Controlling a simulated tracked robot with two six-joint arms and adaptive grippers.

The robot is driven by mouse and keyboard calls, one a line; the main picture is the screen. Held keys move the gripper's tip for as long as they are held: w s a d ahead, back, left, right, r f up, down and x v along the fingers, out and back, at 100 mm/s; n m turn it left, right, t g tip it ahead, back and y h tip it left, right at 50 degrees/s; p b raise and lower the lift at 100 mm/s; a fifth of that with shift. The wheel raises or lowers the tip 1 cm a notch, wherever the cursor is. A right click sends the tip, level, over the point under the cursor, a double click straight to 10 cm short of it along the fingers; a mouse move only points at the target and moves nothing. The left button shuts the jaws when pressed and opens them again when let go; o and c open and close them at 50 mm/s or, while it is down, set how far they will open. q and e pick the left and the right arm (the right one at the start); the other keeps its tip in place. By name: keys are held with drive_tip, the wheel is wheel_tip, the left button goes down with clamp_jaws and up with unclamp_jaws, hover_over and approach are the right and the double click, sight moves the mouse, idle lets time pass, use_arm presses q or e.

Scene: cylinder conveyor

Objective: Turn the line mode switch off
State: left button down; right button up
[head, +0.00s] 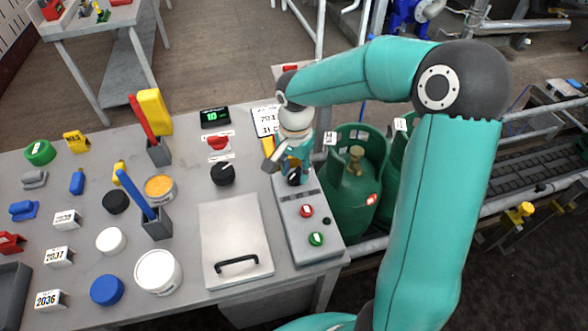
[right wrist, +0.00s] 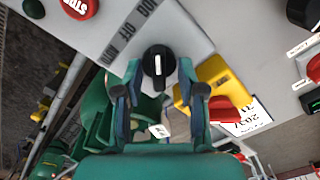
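The line mode switch is a black rotary knob with a white pointer (head: 294,177), at the far end of the grey control box (head: 293,223). In the right wrist view the knob (right wrist: 158,62) shows between my fingertips, its white pointer nearly upright in the picture. Lettering that includes OFF (right wrist: 133,27) is printed beside it. My right gripper (head: 287,163) is above the knob in the head view. Its two fingers (right wrist: 159,72) are apart, one on each side of the knob; I cannot tell whether they touch it. My left gripper is not in view.
A red button (head: 307,211) and a green button (head: 316,239) sit on the same box. A yellow object (right wrist: 212,82) is close beside a finger. Another black knob (head: 223,173) and a handled lid (head: 236,240) are to the left. Green gas cylinders (head: 352,195) stand right.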

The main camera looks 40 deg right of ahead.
clamp_jaws()
drive_tip(key=shift+n, duration=0.3)
idle(0.3)
drive_tip(key=n, duration=0.4)
drive_tip(key=shift+b, duration=0.4)
drive_tip(key=shift+w+n, duration=0.1)
drive_tip(key=shift+n, duration=2)
drive_tip(key=shift+r, duration=0.1)
unclamp_jaws()
